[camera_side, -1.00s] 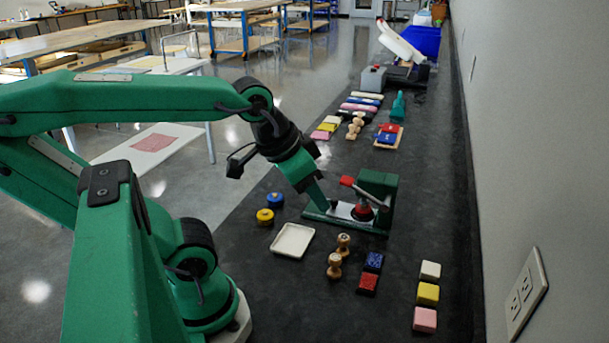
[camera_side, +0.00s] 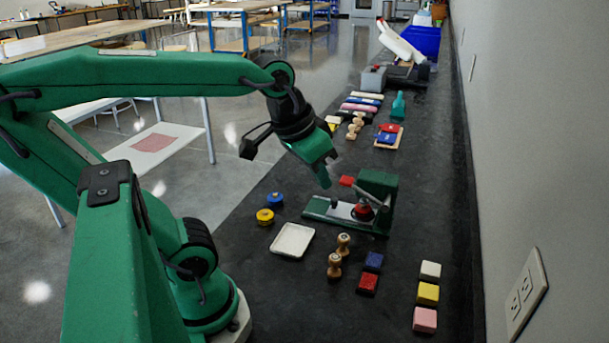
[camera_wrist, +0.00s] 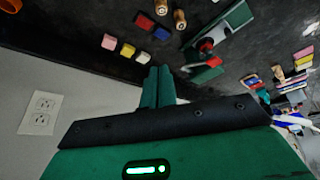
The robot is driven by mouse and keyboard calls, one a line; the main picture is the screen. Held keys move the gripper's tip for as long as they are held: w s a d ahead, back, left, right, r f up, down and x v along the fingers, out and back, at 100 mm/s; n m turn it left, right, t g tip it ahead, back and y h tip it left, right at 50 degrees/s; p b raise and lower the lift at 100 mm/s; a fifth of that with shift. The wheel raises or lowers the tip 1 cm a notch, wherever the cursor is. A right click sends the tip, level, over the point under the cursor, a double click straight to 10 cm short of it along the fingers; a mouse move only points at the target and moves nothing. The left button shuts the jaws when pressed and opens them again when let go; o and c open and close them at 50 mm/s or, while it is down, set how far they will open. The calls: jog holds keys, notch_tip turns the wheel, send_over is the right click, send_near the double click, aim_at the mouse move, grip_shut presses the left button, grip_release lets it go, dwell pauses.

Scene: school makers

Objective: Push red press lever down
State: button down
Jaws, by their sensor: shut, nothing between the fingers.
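The green press (camera_side: 375,195) stands on the dark bench in the side view. Its red lever (camera_side: 347,181) sticks out to the left from the press head, above a red round part (camera_side: 363,211) over the base plate. My gripper (camera_side: 325,182) is shut and empty. It hangs tilted just left of the lever tip and appears apart from it, though the exact gap is hard to judge. In the wrist view the press (camera_wrist: 222,32) and red lever end (camera_wrist: 213,62) lie to the upper right of my closed fingers (camera_wrist: 158,75).
A white tray (camera_side: 292,241), yellow and blue round pots (camera_side: 265,216), wooden stamps (camera_side: 334,265) and several coloured blocks (camera_side: 428,293) lie in front of the press. More stamps and pads lie behind it. A wall with an outlet (camera_side: 525,293) bounds the right side.

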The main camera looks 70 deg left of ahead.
jog(key=w+a+r+n+g, duration=0.2)
jog(key=w+a+r+n, duration=0.15)
jog(key=w, duration=0.35)
jog(key=r+n+g, duration=0.1)
jog(key=n+g, duration=0.2)
jog(key=n, duration=0.1)
send_over(348, 180)
jog(key=w, duration=0.1)
jog(key=shift+d, duration=0.45)
jog(key=shift+f, duration=0.1)
jog(key=f, duration=0.9)
jog(key=s+a+f, duration=0.1)
jog(key=f, duration=0.3)
jog(key=shift+f, duration=0.35)
